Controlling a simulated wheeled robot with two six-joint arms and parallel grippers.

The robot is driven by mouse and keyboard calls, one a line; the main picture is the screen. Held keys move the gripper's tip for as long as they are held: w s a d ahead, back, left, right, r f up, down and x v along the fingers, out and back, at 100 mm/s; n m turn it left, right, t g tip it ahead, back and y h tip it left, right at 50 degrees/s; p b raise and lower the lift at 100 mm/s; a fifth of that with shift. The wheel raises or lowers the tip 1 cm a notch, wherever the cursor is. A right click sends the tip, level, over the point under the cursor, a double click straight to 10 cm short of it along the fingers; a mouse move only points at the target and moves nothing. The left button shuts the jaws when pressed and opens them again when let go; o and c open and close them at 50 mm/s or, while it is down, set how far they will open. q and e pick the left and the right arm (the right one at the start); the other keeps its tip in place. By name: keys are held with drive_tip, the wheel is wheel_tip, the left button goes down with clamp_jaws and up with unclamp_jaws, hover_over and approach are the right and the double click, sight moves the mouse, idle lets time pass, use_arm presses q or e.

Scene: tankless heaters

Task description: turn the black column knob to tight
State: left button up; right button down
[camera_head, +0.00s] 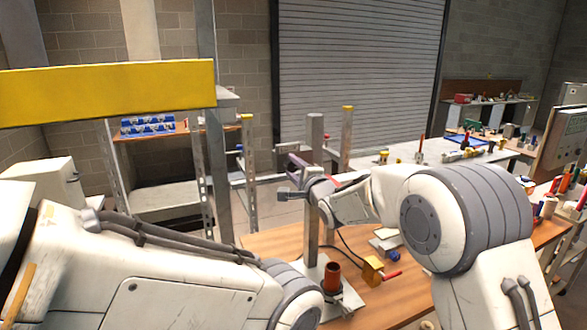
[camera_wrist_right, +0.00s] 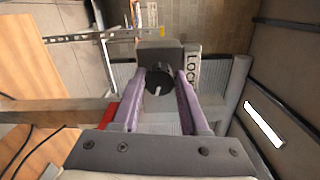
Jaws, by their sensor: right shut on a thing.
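The black column knob (camera_wrist_right: 158,79) is round, with a short white mark on its face, in the middle of the right wrist view. It sits in front of a dark grey block (camera_wrist_right: 158,53). A label (camera_wrist_right: 193,68) reading "LOCK" is just right of it. My right gripper (camera_wrist_right: 160,84) has its two purple fingers on either side of the knob and is shut on it. In the head view the right gripper (camera_head: 297,164) is at the grey upright column (camera_head: 314,136), and the knob cannot be made out there. My left gripper is out of view.
The column stands on a wooden table (camera_head: 272,246). Near its foot are a red-brown cylinder (camera_head: 332,277) and a yellow block (camera_head: 373,271). A yellow beam (camera_head: 105,90) crosses the upper left. A side bench (camera_head: 470,155) holds several small items.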

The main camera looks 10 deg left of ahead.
drive_tip(key=shift+d+m, duration=0.1)
drive_tip(key=shift+m, duration=0.2)
drive_tip(key=shift+f, duration=0.1)
drive_tip(key=shift+c, duration=2.2)
unclamp_jaws()
drive_tip(key=shift+s+d+b, duration=0.25)
drive_tip(key=shift+s+b, duration=0.1)
drive_tip(key=shift+s, duration=0.1)
drive_tip(key=b+v, duration=0.3)
drive_tip(key=v, duration=0.6)
drive_tip(key=shift+s+b, duration=0.15)
drive_tip(key=shift+b, duration=0.15)
drive_tip(key=shift+d, duration=0.1)
